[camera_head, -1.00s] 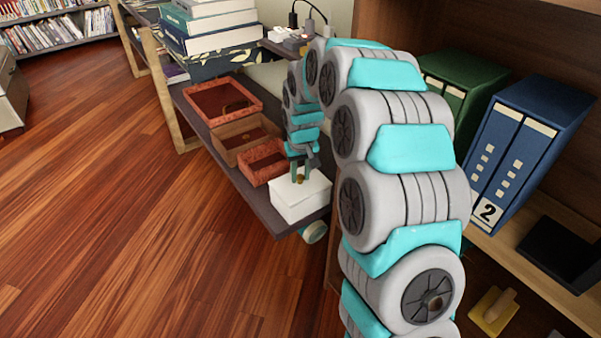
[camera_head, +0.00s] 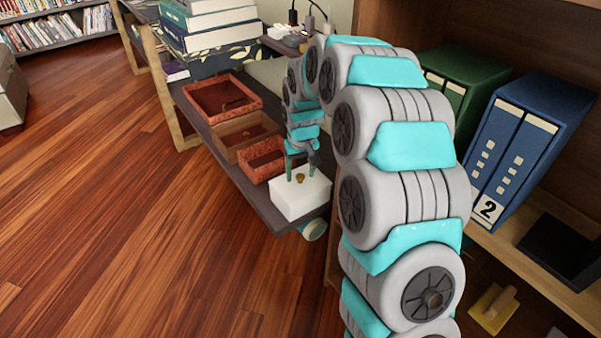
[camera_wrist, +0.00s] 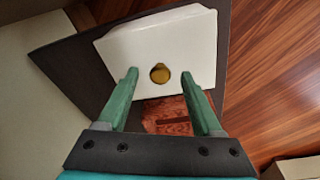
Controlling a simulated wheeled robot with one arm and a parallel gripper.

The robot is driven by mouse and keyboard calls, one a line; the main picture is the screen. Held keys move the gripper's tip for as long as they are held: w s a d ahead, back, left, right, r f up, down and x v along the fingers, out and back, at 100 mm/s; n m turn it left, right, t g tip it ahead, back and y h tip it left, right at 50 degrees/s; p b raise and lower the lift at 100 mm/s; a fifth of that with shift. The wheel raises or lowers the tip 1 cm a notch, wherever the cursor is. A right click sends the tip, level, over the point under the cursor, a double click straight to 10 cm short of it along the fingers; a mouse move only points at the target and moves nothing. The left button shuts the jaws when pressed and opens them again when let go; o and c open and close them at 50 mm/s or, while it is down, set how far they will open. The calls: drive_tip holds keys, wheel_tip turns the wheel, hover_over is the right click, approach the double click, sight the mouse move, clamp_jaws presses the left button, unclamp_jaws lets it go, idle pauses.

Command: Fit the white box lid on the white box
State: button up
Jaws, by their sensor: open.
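The white box (camera_head: 301,203) stands near the end of the dark shelf board. The white box lid (camera_head: 312,187), with a small round brass knob (camera_head: 299,177), lies on top of it. In the wrist view the lid (camera_wrist: 190,45) fills the upper middle, with its knob (camera_wrist: 160,73) between and beyond the fingertips. My gripper (camera_head: 301,173) is open just above the lid, its fingers on either side of the knob and apart from it. It also shows in the wrist view (camera_wrist: 160,82). The seam between lid and box is too small to judge.
Reddish trays (camera_head: 222,98) and a brown tray (camera_head: 243,138) sit beside the box on the dark board (camera_head: 262,203). Books (camera_head: 212,40) are stacked behind. Blue (camera_head: 528,135) and green binders (camera_head: 462,75) stand at right. A white-teal roll (camera_head: 314,230) shows under the board edge.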

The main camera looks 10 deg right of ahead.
sight(301, 186)
wheel_tip(301, 186, up, 7)
drive_tip(key=s, duration=0.1)
drive_tip(key=shift+r, duration=0.15)
drive_tip(key=shift+s, duration=0.15)
drive_tip(key=s+r+g, duration=0.2)
drive_tip(key=s+g, duration=0.1)
drive_tip(key=s, duration=3.8)
drive_tip(key=shift+s+m+g, duration=0.3)
drive_tip(key=shift+s, duration=0.05)
